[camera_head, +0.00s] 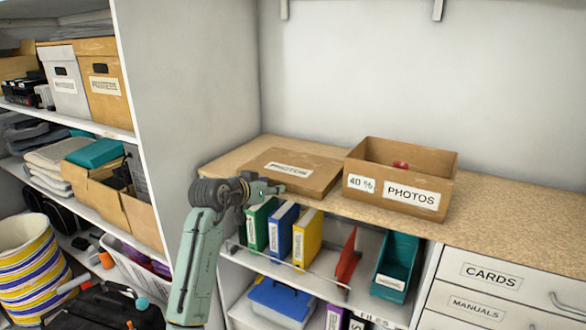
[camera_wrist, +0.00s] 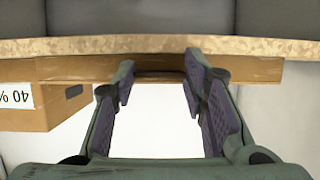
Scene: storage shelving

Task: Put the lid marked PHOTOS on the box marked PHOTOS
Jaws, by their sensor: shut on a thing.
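The brown lid (camera_head: 283,168) with a PHOTOS label lies flat at the left end of the wooden counter. The open brown box (camera_head: 420,212) marked PHOTOS and 40 % stands upright just right of it, with something red inside. My gripper (camera_head: 276,189) is at the lid's front edge. In the wrist view, which is upside down, my gripper (camera_wrist: 160,78) has its fingers on either side of a part of the lid's front (camera_wrist: 255,70) and is shut on it. The box (camera_wrist: 62,112) shows at the left there. The exact contact is hard to see.
The counter (camera_head: 510,215) is clear right of the box. Below are colored binders (camera_head: 281,228), a red divider (camera_head: 347,256) and a teal holder (camera_head: 396,265). A tall grey panel (camera_head: 195,100) stands to the left. Drawers marked CARDS (camera_head: 490,277) are at the right.

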